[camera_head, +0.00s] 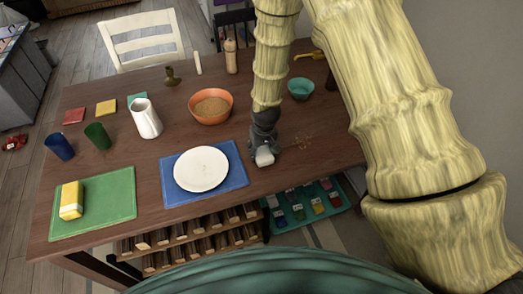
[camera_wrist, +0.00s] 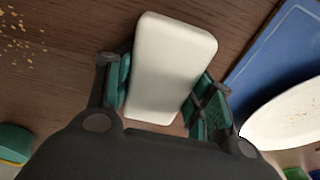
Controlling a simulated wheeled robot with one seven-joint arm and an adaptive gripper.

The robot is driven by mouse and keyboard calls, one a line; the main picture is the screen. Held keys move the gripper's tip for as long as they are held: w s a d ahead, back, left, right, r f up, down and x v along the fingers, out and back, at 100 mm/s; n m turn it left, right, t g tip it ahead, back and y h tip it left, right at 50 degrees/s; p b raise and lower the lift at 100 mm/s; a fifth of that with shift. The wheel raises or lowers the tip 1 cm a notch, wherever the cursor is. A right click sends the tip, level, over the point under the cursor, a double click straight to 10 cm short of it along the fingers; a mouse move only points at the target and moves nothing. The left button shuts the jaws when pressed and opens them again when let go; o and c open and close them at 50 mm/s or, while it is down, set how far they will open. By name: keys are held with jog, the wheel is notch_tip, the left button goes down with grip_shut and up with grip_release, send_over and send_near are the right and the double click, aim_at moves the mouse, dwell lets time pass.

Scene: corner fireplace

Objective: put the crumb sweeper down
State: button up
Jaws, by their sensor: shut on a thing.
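The crumb sweeper (camera_wrist: 172,65) is a white block with rounded corners. In the wrist view it sits between the two green-padded fingers of my gripper (camera_wrist: 165,95), which is shut on it. In the head view the white sweeper (camera_head: 264,156) shows below my gripper (camera_head: 265,145), over the wooden table just right of the blue mat. I cannot tell whether its underside touches the table. Crumbs (camera_head: 303,143) lie scattered on the table to the right of my gripper.
A white plate (camera_head: 201,169) lies on the blue mat (camera_head: 236,165) close on the left. An orange bowl (camera_head: 211,119) with brown contents and a teal bowl (camera_head: 301,88) stand farther back. A white pitcher (camera_head: 146,119) stands left. Bare tabletop (camera_head: 325,120) lies to the right.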

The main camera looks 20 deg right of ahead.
aim_at(264, 153)
jog(key=shift+s+f, duration=0.15)
jog(key=shift+f, duration=0.25)
jog(key=o, duration=1)
jog(key=shift+s+f, duration=0.1)
jog(key=shift+f, duration=0.05)
jog(key=shift+o, duration=0.4)
jog(key=shift+w+f, duration=0.15)
jog(key=shift+w, duration=0.05)
jog(key=shift+r, duration=0.25)
jog(key=shift+r, duration=0.7)
notch_tip(264, 153, up, 12)
jog(key=s+b, duration=0.1)
jog(key=b, duration=0.1)
jog(key=shift+s+f+b, duration=0.2)
jog(key=shift+s+b, duration=0.1)
jog(key=shift+s, duration=0.05)
jog(key=shift+d, duration=0.1)
